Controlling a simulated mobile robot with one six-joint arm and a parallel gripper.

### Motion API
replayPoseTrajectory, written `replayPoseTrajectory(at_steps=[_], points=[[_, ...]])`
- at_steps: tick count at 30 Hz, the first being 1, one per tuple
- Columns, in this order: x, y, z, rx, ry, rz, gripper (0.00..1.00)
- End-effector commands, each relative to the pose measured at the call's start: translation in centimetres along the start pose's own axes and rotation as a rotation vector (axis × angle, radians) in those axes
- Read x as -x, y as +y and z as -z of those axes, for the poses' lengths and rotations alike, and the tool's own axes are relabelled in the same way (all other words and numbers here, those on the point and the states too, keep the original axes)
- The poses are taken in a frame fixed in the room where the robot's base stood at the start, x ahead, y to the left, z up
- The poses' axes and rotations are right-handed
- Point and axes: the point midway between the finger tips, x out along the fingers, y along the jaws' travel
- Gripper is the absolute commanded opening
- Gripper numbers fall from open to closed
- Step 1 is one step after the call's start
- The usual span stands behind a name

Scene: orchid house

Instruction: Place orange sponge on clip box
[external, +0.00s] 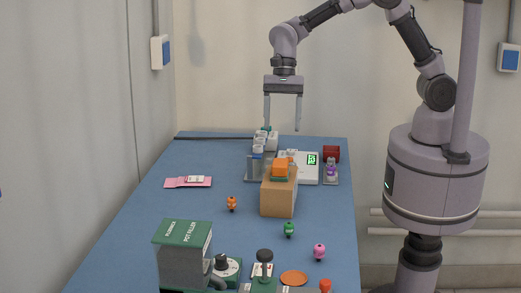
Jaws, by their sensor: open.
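An orange block with a dark green lower layer, which looks like the orange sponge (280,168), sits on top of a tan box (278,198) on the blue table. I cannot tell for sure whether this tan box is the clip box, as no label can be read. My gripper (282,112) is open, pointing down, with two thin fingers apart and nothing between them. It hangs above the far end of the table, behind and above the sponge, and does not touch it.
Behind the tan box stand white containers (272,143), a scale with a green display (308,170) and a red item (331,153). Small figures (231,204) dot the middle. A pot filler machine (184,255) stands in front. The table's left middle is mostly clear around a pink card (175,183).

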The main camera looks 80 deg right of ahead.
Motion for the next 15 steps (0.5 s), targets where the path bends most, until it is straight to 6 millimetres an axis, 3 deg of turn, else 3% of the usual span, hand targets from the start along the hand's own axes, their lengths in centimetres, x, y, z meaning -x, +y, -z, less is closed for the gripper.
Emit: replayPoseTrajectory(at_steps=[5, 8, 11, 12, 15], points=[[0.7, 0.0, 0.0, 0.002, 0.000, 0.002, 0.66], [2.8, 1.2, -0.1, 0.079, 0.013, 0.035, 0.66], [7.8, 5.2, 0.0, 0.305, 0.063, 0.120, 0.66], [9.9, 7.6, 0.3, 0.424, 0.099, 0.160, 0.66], [13.4, 13.9, 1.4, 0.726, 0.211, 0.246, 0.66]])
